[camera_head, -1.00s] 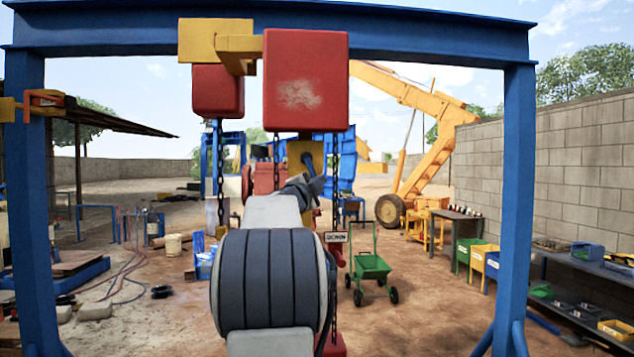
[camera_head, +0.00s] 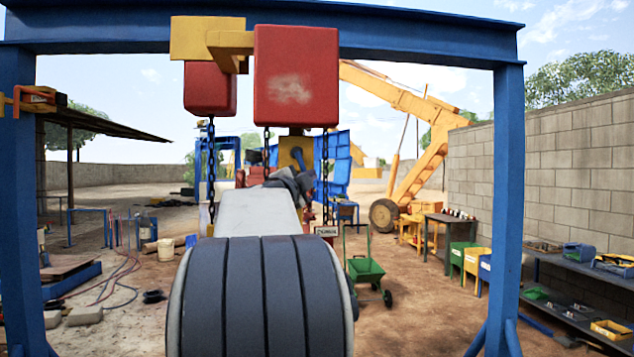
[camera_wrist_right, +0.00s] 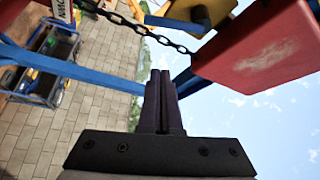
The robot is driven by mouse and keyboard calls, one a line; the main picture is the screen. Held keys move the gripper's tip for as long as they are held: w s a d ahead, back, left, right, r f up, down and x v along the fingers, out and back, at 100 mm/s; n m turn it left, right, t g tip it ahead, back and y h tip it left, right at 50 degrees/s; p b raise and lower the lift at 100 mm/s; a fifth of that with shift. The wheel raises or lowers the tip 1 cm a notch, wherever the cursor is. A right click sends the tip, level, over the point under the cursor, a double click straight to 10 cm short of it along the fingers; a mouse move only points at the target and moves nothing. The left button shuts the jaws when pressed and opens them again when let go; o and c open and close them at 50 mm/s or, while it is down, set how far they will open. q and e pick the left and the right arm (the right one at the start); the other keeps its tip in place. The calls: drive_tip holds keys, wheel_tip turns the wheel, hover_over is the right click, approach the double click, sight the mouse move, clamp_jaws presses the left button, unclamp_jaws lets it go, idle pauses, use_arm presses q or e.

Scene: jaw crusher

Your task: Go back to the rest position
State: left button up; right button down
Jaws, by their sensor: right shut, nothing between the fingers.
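My right arm fills the lower middle of the head view and reaches forward. My right gripper (camera_head: 300,182) is a small dark shape at its far end, partly hidden by my own arm. In the right wrist view my right gripper (camera_wrist_right: 160,75) shows with its two dark fingers together and nothing between them. It is apart from the hanging chain (camera_wrist_right: 150,32) and the red hoist block (camera_wrist_right: 262,50) there. My left gripper is in neither view.
A blue gantry (camera_head: 400,38) spans the view, carrying a large red block (camera_head: 296,75) and a smaller red block (camera_head: 209,90). Chains (camera_head: 211,165) hang close to my arm. A green cart (camera_head: 364,270) and a workbench (camera_head: 450,219) stand to the right. Open dirt ground lies between.

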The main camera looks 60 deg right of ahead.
drive_tip(key=shift+a+f, duration=0.1)
drive_tip(key=shift+a, duration=0.3)
idle(0.3)
